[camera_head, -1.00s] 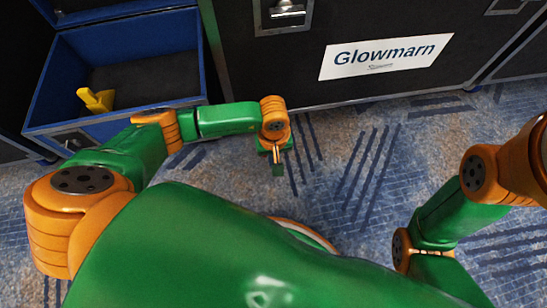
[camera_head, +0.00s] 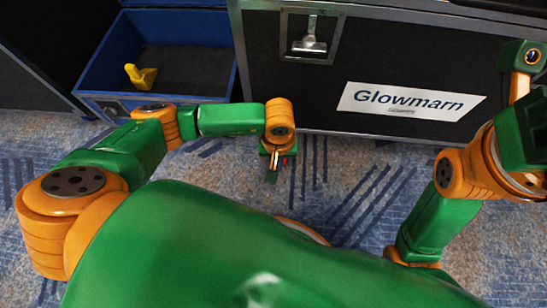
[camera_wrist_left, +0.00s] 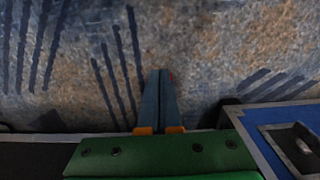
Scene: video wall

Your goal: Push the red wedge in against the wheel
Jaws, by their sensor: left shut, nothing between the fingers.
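My left gripper (camera_head: 271,175) points down over the carpet, in front of the black case labelled Glowmarn (camera_head: 330,105). In the left wrist view its two dark fingers (camera_wrist_left: 160,74) lie together, shut and empty, with carpet beyond their tips. A small red patch shows beside the left gripper in the head view; I cannot tell whether it is the red wedge. No wedge stands out in the left wrist view. A small dark shape at a case's lower edge there may be a wheel, but it is too dim to tell. My right gripper's fingers are not seen.
An open blue-lined case (camera_head: 105,65) stands at the left with a yellow object (camera_head: 140,76) inside. A metal-edged blue case part (camera_wrist_left: 262,117) shows at the right of the left wrist view. The patterned carpet (camera_head: 350,185) before the black case is free.

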